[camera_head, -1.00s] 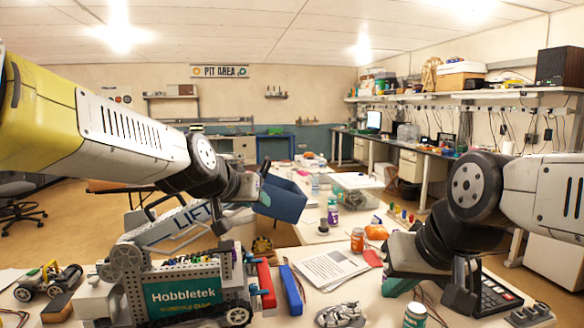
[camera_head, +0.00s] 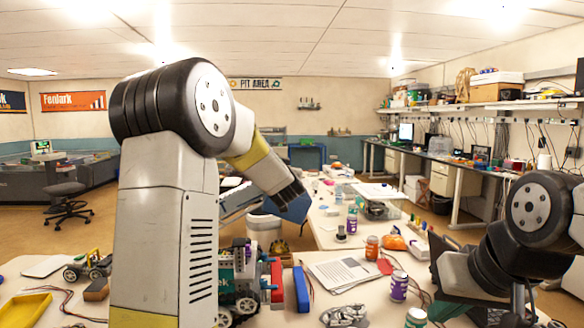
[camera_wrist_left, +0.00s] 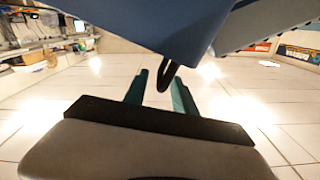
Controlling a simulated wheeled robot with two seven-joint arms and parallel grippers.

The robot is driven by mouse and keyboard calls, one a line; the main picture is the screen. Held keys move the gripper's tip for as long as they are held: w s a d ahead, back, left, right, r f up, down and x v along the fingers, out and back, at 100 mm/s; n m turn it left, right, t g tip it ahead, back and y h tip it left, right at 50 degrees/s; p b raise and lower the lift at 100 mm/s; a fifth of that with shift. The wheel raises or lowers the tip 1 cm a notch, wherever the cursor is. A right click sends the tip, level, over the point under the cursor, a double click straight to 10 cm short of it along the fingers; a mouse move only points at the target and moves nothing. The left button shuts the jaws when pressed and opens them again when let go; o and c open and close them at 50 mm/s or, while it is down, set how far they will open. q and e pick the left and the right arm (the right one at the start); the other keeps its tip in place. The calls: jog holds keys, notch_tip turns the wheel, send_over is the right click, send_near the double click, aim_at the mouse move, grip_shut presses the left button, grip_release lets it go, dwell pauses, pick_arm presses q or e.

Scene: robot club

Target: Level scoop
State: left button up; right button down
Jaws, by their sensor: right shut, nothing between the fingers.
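A blue scoop (camera_head: 293,209) shows past my left forearm in the head view, above the worktable. A blue-grey surface (camera_wrist_left: 165,25) fills the top of the left wrist view, with a black loop (camera_wrist_left: 168,77) hanging below it. My left gripper (camera_wrist_left: 160,85) has its two teal fingers apart, with the loop between them; I cannot tell whether they touch it. In the head view this gripper (camera_head: 291,192) is dark and small at the scoop. My right gripper (camera_head: 517,303) is shut and empty at the lower right.
A red block (camera_head: 276,281), a blue block (camera_head: 300,288), papers (camera_head: 342,272), a silver model car (camera_head: 345,315) and small bottles (camera_head: 399,286) crowd the worktable. A yellow tray (camera_head: 24,307) and a small wheeled buggy (camera_head: 88,266) lie at left.

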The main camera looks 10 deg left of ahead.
pick_arm(q)
jog(key=shift+x, duration=1.3)
grip_shut()
dwell(0.5)
